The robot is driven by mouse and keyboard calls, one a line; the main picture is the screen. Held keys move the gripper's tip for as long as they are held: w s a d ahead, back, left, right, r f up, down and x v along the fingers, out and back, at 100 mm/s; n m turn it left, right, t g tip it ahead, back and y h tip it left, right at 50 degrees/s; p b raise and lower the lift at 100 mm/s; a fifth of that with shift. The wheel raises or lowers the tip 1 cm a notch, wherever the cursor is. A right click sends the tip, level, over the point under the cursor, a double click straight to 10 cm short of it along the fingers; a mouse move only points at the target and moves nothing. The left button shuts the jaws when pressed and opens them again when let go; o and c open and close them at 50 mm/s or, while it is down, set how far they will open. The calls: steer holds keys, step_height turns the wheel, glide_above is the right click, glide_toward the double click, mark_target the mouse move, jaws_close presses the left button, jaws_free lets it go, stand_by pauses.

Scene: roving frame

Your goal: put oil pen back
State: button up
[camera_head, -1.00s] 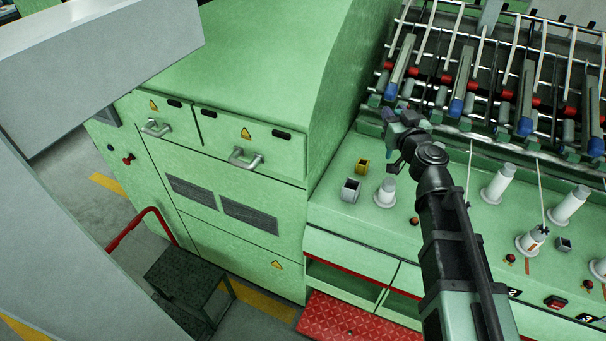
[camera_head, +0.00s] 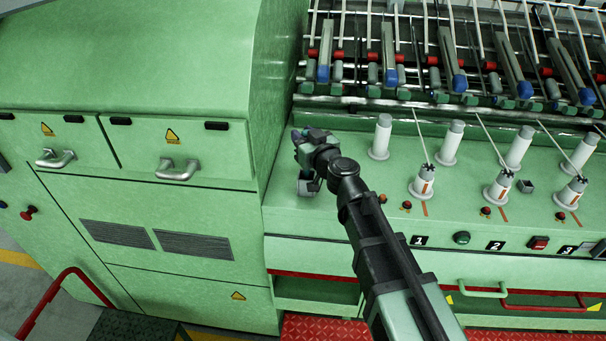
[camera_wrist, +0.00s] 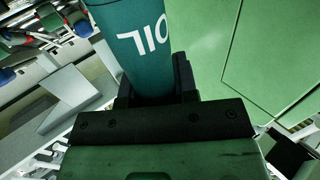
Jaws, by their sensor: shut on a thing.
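The oil pen (camera_wrist: 140,40) is a dark teal cylinder with white "OIL" lettering. It fills the upper middle of the wrist view. My gripper (camera_wrist: 155,88) is shut on it, with a black jaw on each side; the pen's far end is cut off by the picture edge. In the head view my gripper (camera_head: 303,148) is over the left end of the green machine ledge (camera_head: 285,212). The pen is hard to make out there. A small grey holder (camera_head: 309,186) shows just below my gripper, partly covered by it. I cannot tell the gap between them.
White spools (camera_head: 422,184) stand on the ledge to the right, with thin rods above them. A tall green cabinet (camera_head: 150,215) closes off the left. Rollers with blue ends (camera_head: 390,77) line the back. Bare ledge lies around the holder.

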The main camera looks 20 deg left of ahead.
step_height(320, 180, down, 5)
steer(key=b, duration=0.4)
steer(key=shift+r, duration=0.35)
steer(key=shift+f, duration=0.3)
steer(key=o, duration=0.9)
steer(key=shift+r, duration=0.1)
steer(key=shift+o, duration=0.2)
steer(key=v, duration=1.2)
